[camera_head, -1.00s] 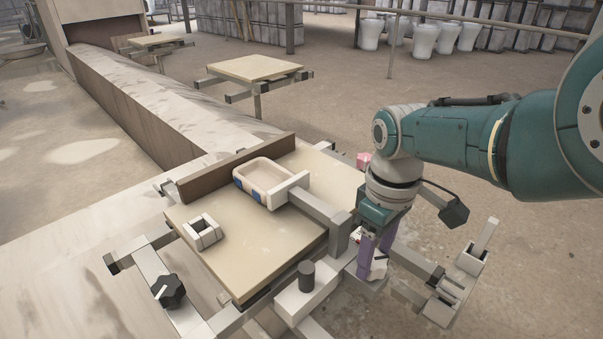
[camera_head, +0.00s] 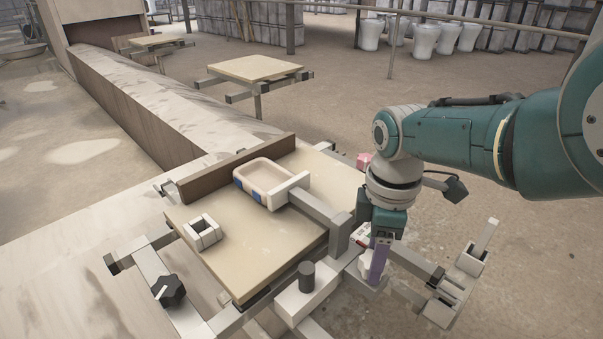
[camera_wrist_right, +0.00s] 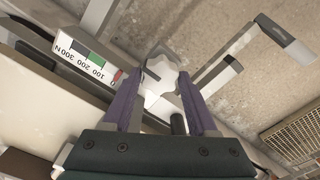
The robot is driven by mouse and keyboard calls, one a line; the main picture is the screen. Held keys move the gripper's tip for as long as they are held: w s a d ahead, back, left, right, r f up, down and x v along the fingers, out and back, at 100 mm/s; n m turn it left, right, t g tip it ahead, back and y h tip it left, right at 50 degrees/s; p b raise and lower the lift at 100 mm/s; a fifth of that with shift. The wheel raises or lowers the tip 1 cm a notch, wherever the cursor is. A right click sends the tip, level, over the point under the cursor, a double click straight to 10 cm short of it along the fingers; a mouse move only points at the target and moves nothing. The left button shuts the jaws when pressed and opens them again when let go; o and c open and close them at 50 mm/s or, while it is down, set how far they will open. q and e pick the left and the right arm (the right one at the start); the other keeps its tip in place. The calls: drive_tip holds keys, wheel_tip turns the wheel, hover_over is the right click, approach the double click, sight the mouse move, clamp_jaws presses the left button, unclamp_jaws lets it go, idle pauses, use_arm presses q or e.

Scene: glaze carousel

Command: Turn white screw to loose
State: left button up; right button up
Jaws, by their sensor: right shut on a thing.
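The white screw (camera_wrist_right: 160,84) is a lobed white knob between the purple fingers of my right gripper (camera_wrist_right: 162,98) in the right wrist view. The fingers are shut on it from both sides. In the head view my right gripper (camera_head: 376,262) points down at the right end of the clamp bar, and the white screw (camera_head: 367,264) is partly hidden behind a finger. A white force scale (camera_wrist_right: 88,60) marked 100, 200 and 300 N has a green band. Its red pointer (camera_wrist_right: 118,76) sits beyond the 100 mark, at the low end. My left gripper is not in view.
A beige dish (camera_head: 265,182) sits against the clamp bar (camera_head: 320,212) on a square board (camera_head: 255,245). A black knob (camera_head: 169,290) and a dark cylinder (camera_head: 306,275) stand in front. Metal arms (camera_head: 460,285) reach out at right.

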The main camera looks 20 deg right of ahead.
idle(0.4)
drive_tip(key=o, duration=1.4)
wheel_tip(320, 180, up, 10)
drive_tip(key=p, duration=0.9)
